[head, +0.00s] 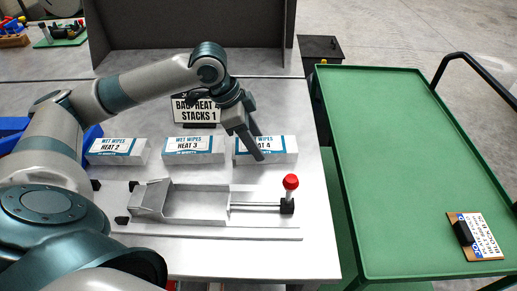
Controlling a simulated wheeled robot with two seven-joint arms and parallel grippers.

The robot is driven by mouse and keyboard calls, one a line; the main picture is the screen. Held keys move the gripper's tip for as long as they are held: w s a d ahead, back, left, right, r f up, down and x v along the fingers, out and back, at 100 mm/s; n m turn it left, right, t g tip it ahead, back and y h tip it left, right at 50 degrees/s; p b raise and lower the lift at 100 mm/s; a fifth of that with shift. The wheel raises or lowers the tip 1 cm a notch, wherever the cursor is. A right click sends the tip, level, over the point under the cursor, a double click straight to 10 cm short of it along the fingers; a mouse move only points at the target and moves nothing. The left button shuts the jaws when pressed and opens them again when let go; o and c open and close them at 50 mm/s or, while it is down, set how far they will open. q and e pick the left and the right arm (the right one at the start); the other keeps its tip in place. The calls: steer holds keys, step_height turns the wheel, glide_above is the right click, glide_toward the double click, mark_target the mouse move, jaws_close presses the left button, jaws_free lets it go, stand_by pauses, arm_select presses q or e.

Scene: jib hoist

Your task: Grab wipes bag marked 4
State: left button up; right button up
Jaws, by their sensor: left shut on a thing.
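The white and blue wipes bag marked HEAT 4 (283,151) lies on the metal table, at the right end of a row of three bags. My left gripper (260,148) reaches down over it from above, with its fingers shut on the bag near its middle. The fingers hide part of its print. The bag looks level, and I cannot tell whether it is clear of the table. My right gripper is not in view.
Bags marked HEAT 3 (195,155) and HEAT 2 (118,157) lie to the left. In front is a metal fixture with a red knob (291,182). A green cart (400,150) at right is mostly clear, with a tagged board (485,245).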

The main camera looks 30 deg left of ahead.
arm_select(q)
step_height(320, 180, up, 10)
stand_by(0.8)
stand_by(0.4)
